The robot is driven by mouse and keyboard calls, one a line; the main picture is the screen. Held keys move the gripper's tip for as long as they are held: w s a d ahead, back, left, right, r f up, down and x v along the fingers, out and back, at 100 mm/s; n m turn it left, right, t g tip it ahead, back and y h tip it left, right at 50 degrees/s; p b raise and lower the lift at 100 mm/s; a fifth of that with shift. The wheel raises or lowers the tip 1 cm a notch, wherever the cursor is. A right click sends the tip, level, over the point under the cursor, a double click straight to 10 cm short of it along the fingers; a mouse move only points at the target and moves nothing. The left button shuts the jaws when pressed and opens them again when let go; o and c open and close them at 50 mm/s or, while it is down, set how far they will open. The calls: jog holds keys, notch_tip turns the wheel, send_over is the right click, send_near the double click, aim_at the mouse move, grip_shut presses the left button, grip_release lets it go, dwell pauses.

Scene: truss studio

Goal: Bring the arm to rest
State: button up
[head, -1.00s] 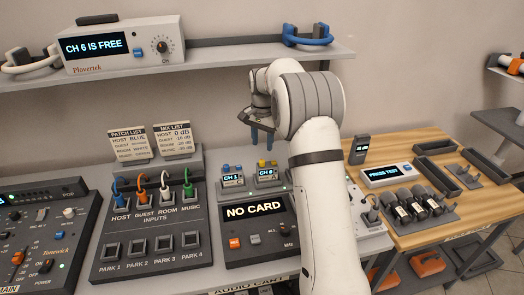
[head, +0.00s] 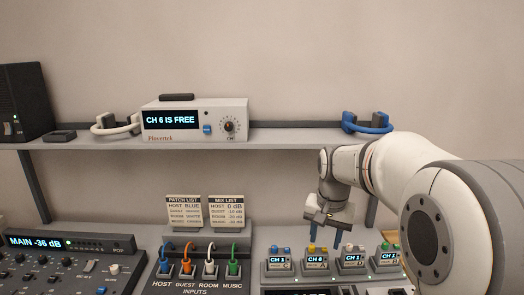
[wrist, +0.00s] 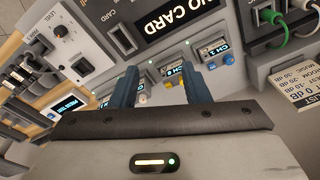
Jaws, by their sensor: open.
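My gripper (head: 312,236) is at the right of the head view, pointing down with blue-grey fingers above the row of small channel packs. In the wrist view my gripper (wrist: 160,78) is open, with nothing seen between its fingers. The pack labelled CH 6 (wrist: 172,74) shows between and beyond the fingertips, and CH 1 (wrist: 222,50) is to the right of them. My arm reaches in from the right edge of the head view and hides part of the counter there.
A shelf (head: 75,145) above the counter holds the CH 6 IS FREE receiver (head: 195,120), a white headset (head: 117,124) and a blue headset (head: 367,122). Patch cables (head: 209,260) stand in the input panel. Two list cards (head: 205,212) stand behind it. A mixer (head: 70,262) is at left.

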jog(key=s+f+n, duration=0.1)
jog(key=s+n, duration=0.1)
jog(key=s, duration=0.9)
jog(key=s+f+n+t, duration=0.1)
jog(key=s+f+n, duration=0.1)
jog(key=s, duration=0.9)
jog(key=shift+a+n, duration=0.45)
jog(key=shift+n, duration=0.05)
jog(key=shift+w, duration=0.1)
